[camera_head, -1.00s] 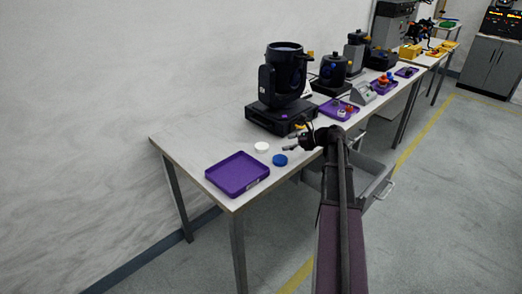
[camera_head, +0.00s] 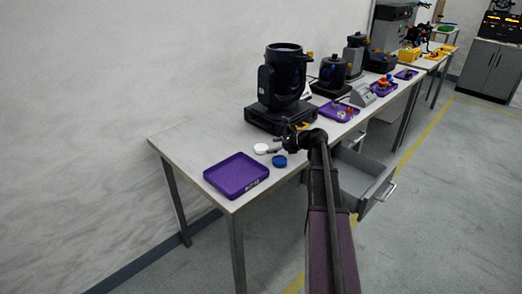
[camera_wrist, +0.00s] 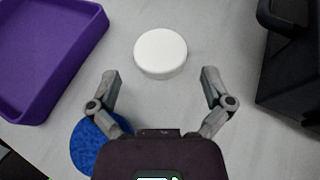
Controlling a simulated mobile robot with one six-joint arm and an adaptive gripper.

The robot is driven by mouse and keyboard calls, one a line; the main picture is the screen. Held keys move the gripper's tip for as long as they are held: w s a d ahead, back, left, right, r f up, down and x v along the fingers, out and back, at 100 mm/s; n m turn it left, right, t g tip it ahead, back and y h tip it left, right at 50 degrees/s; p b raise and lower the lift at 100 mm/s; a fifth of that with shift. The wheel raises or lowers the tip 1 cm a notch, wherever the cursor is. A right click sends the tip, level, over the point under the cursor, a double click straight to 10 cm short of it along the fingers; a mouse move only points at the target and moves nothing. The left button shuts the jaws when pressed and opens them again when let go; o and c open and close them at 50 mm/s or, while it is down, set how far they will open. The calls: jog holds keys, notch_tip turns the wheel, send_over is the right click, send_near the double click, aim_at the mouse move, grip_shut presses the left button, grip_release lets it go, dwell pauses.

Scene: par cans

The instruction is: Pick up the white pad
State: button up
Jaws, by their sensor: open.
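The white pad (camera_head: 261,149) is a low round disc lying flat on the grey table (camera_head: 182,141). In the wrist view the white pad (camera_wrist: 160,53) lies ahead of my fingertips, centred between them and apart from both. My gripper (camera_wrist: 160,76) is open and empty. In the head view my gripper (camera_head: 275,147) is over the table, just right of the white pad. A blue round pad (camera_head: 280,161) lies close by on the table; in the wrist view the blue pad (camera_wrist: 93,145) is partly hidden below my left finger.
An empty purple tray (camera_head: 237,176) sits at the table's near end. A black stage light (camera_head: 283,85) stands on its base behind my gripper. Another purple tray (camera_head: 339,112) with small parts lies farther along. An open drawer (camera_head: 364,180) sticks out below the table.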

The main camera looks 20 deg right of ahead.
aim_at(262, 147)
jog(key=shift+b+x, duration=0.75)
jog(key=shift+x, duration=1.6)
jog(key=shift+r, duration=0.1)
jog(key=c, duration=0.6)
